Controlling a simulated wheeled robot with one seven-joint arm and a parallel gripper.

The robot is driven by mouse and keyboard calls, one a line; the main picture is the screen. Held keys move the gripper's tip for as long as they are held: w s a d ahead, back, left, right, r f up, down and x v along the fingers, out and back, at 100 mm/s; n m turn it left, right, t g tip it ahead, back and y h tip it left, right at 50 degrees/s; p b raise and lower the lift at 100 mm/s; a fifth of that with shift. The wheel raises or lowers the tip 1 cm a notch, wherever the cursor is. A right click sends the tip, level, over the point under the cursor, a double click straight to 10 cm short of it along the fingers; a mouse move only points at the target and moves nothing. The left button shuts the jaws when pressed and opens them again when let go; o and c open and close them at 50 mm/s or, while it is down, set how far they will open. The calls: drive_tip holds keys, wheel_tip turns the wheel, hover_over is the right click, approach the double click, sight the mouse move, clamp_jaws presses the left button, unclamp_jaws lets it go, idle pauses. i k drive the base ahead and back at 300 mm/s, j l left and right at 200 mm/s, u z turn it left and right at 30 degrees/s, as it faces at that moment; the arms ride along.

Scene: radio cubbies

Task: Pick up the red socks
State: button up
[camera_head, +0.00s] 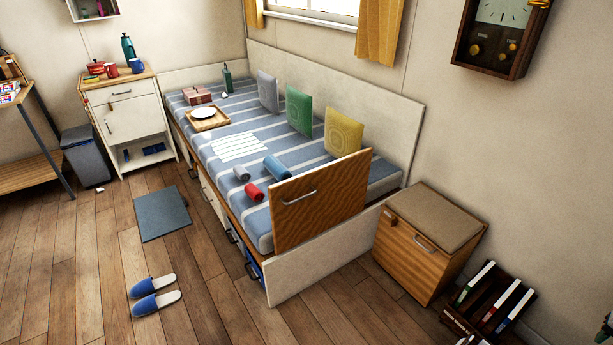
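A small red rolled bundle (253,191), which looks like the red socks, lies on the blue striped bed (222,167) near its front edge. A grey rolled bundle (241,173) lies just behind it. A larger blue roll (277,166) lies to its right and farther back. A wooden panel with a handle (318,200) stands upright at the near end of the bed, close to the right of the red bundle. The red bundle shows clearly with nothing over it. My gripper is not in view.
Blue slippers (154,302) and a grey mat (162,213) lie on the wood floor before the bed. A wooden cabinet (425,240) and a book rack (488,300) stand at the right. A tray with a plate (207,118) is on the bed. The front floor is mostly clear.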

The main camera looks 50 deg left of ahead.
sight(252, 190)
drive_tip(key=j+u, duration=0.1)
drive_tip(key=u, duration=0.4)
drive_tip(key=j+u, duration=0.1)
drive_tip(key=u, duration=0.35)
drive_tip(key=i+j+u, duration=0.1)
drive_tip(key=u, duration=0.4)
drive_tip(key=i+u, duration=0.1)
drive_tip(key=u, duration=0.4)
drive_tip(key=i+j+u, duration=0.1)
drive_tip(key=u, duration=0.85)
drive_tip(key=i+j+u, duration=0.25)
drive_tip(key=i+j, duration=0.15)
drive_tip(key=j, duration=0.2)
drive_tip(key=i+j+u, duration=0.2)
drive_tip(key=i+j, duration=0.2)
drive_tip(key=j, duration=0.15)
